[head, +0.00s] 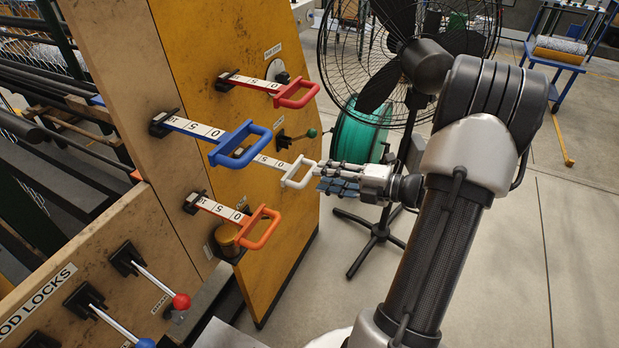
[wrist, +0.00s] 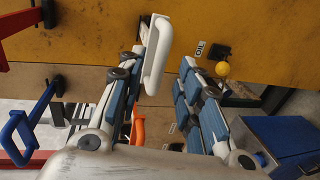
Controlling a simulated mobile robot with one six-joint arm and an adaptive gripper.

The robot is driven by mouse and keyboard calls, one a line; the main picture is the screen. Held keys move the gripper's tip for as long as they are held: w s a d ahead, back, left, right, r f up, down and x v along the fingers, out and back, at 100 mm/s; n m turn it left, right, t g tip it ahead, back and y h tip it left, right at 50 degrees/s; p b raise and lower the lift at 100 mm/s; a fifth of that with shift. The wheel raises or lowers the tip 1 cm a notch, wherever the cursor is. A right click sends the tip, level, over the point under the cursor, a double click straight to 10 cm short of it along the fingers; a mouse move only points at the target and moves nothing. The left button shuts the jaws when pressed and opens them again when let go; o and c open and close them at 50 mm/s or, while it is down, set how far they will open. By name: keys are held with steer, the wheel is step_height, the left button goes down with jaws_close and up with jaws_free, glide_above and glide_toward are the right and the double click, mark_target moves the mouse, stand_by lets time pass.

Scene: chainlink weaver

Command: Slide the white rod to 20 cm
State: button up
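The white rod (head: 270,162) sticks out of the yellow panel, partly hidden behind the blue handle. A "5" shows on its scale; I cannot read its setting. Its white loop handle (head: 298,173) is at the near end. My gripper (head: 322,172) is at the right side of this handle. In the wrist view, my gripper (wrist: 167,50) is open, with a wide gap between its fingers. The white handle (wrist: 156,57) lies between the fingertips, close to the left finger and apart from the right one. Whether the left finger touches it, I cannot tell.
The blue handle (head: 240,145) is close by at the left. The red handle (head: 297,95) is above and the orange handle (head: 260,228) below. A green-knobbed lever (head: 311,133) sits just above the white handle. A large fan (head: 420,60) stands behind my arm.

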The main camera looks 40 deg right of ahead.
mark_target(310, 172)
steer(key=b+x, duration=0.1)
steer(key=x, duration=0.4)
steer(key=shift+w, duration=0.2)
steer(key=shift+c, duration=0.5)
jaws_close()
